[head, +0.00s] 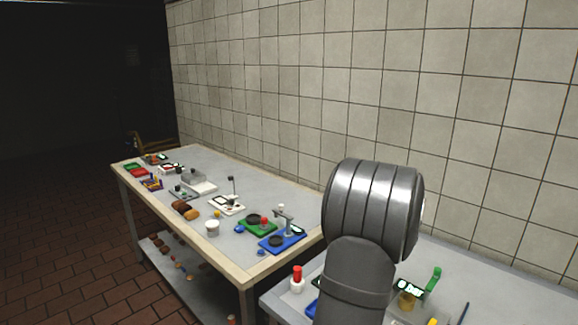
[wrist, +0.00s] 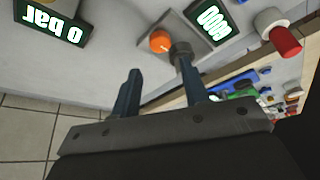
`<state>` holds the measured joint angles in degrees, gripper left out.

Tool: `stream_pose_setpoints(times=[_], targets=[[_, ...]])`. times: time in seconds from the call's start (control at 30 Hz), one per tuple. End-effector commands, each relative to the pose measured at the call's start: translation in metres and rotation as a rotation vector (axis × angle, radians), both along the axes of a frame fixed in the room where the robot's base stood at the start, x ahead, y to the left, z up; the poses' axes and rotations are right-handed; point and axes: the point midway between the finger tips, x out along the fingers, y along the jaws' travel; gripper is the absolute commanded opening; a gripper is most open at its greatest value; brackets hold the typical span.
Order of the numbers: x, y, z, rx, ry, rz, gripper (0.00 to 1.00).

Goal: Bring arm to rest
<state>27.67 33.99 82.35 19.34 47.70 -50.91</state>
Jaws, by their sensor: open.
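My gripper (wrist: 158,68) shows in the wrist view with its two dark blue fingers apart and nothing visible between them. It is above a pale worktop, which appears upside down there. Beyond the fingertips are an orange round knob (wrist: 160,41) and a dark round part by the right fingertip; I cannot tell whether that part touches the finger. In the head view my arm stands large over the near table, and my gripper is not in sight.
The near table (head: 455,270) holds a "0 bar" display (head: 409,287), a green handle (head: 433,277) and a red-capped white bottle (head: 297,280). The far table (head: 270,185) carries several small devices, a white cup (head: 212,229) and brown rolls. A tiled wall stands behind.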

Motion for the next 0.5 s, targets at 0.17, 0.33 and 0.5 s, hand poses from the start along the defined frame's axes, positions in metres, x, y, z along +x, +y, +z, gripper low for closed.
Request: stream_pose_setpoints(times=[0.17, 0.33, 0.5], targets=[[0.013, 0.003, -0.035, 0.001, 0.003, 0.001, 0.41], [0.024, 0.006, -0.06, 0.002, 0.001, 0.0, 0.41], [0.03, 0.007, -0.075, 0.0, 0.0, -0.001, 0.41]])
